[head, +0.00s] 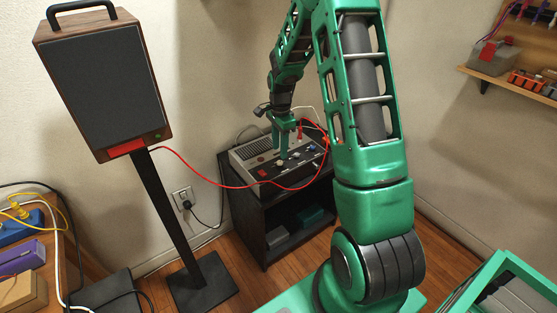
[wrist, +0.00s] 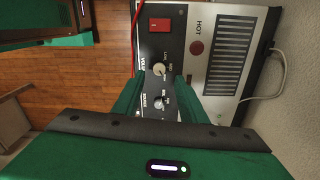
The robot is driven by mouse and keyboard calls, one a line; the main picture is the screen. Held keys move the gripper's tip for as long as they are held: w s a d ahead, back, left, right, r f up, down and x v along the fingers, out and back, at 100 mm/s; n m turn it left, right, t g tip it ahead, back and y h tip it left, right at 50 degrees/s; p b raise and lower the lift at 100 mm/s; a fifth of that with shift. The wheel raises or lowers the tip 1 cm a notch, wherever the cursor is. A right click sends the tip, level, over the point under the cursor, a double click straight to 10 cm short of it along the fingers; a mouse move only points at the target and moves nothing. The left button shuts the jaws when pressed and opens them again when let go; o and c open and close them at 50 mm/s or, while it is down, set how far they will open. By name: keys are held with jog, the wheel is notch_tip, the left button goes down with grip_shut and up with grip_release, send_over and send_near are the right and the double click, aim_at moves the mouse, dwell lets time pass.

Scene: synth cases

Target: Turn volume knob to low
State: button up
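The grey and black amplifier (head: 250,152) stands on a small dark cabinet against the wall. In the wrist view its black control panel shows a cream knob (wrist: 159,69) beside lettering that reads like "VOLU" and small position marks. The direction the knob points is too small to tell. A second, grey knob (wrist: 158,101) sits nearer my gripper, beside another label. My gripper (wrist: 162,76) is open over the panel, with one green finger on each side of the cream knob and visible gaps between. In the head view my gripper (head: 284,156) points down at the panel.
A red switch (wrist: 160,25), a "HOT" label and a vent grille (wrist: 229,54) lie beside the knobs. A red cable (head: 235,186) loops from the speaker (head: 103,85) to the amplifier. A wall shelf (head: 510,85) is at the right and a cluttered table (head: 60,262) at the left.

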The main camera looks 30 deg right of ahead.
aim_at(280, 162)
notch_tip(280, 162, down, 6)
dwell(0.4)
grip_shut()
